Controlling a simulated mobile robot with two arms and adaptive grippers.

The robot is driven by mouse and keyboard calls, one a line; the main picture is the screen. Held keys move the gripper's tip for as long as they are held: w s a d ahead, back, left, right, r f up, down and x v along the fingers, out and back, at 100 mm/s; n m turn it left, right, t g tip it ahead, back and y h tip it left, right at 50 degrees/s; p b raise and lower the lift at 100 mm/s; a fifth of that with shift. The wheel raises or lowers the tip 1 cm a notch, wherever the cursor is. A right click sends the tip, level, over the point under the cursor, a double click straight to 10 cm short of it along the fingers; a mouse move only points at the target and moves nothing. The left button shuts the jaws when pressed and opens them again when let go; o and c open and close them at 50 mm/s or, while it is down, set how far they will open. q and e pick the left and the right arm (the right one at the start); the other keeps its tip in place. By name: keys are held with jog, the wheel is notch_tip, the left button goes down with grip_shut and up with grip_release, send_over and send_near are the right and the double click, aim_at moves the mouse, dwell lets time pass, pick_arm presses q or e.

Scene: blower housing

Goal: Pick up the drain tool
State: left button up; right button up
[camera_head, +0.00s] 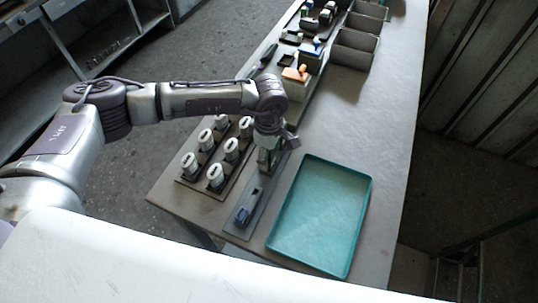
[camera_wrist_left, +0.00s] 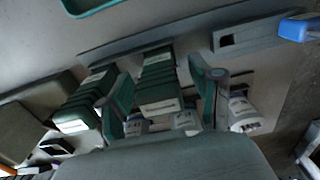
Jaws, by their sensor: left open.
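I cannot tell for sure which thing is the drain tool. A small dark item with a blue end (camera_head: 243,215) is at the near end of a grey plate (camera_head: 238,229); the blue end (camera_wrist_left: 297,28) also shows at the upper right in the left wrist view. My left gripper (camera_head: 267,158) is open over the far part of this plate. In the left wrist view its two fingers (camera_wrist_left: 160,72) stand apart on either side of a dark green ribbed block (camera_wrist_left: 158,84) with a white label. A second such block (camera_wrist_left: 88,101) is left of it. Contact is unclear.
An empty teal tray (camera_head: 318,215) lies right of the plate. A dark rack (camera_head: 190,181) with several white cylinders stands to the left. Bins (camera_head: 354,49) and an orange-topped box (camera_head: 297,74) are farther back. The table's right side is bare.

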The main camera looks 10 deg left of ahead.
pick_arm(q)
jog(key=c, duration=1)
jog(key=shift+r, duration=0.1)
